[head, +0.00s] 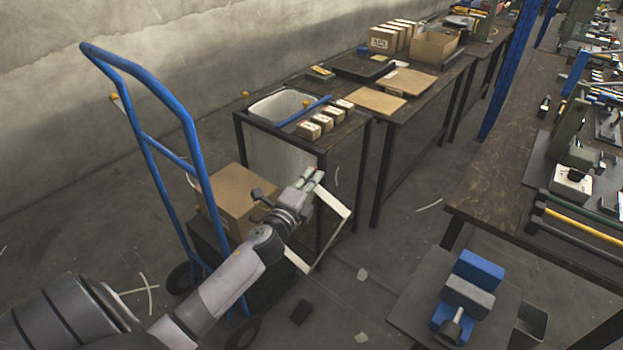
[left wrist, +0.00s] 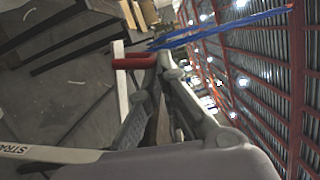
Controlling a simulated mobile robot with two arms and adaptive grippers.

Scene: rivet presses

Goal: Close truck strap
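The blue hand truck (head: 185,140) stands at the left in the head view, with a cardboard box (head: 232,198) on it. The truck strap is a white bent bar (head: 333,240) swung out to the box's right. In the left wrist view the white strap (left wrist: 50,153) carries partly cut-off lettering and a red handle (left wrist: 133,63). My left gripper (head: 312,178) is at the strap's far end. Its fingertips (left wrist: 163,68) are close together at the end of the red handle and appear shut on it. The fingers hide part of the handle. My right gripper is not in view.
A dark workbench (head: 355,130) with a white bin (head: 280,106) and small boxes stands just behind my left gripper. Another bench (head: 490,195) is at the right. A low cart (head: 412,300) with blue blocks is at the lower right. Floor between them is mostly open.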

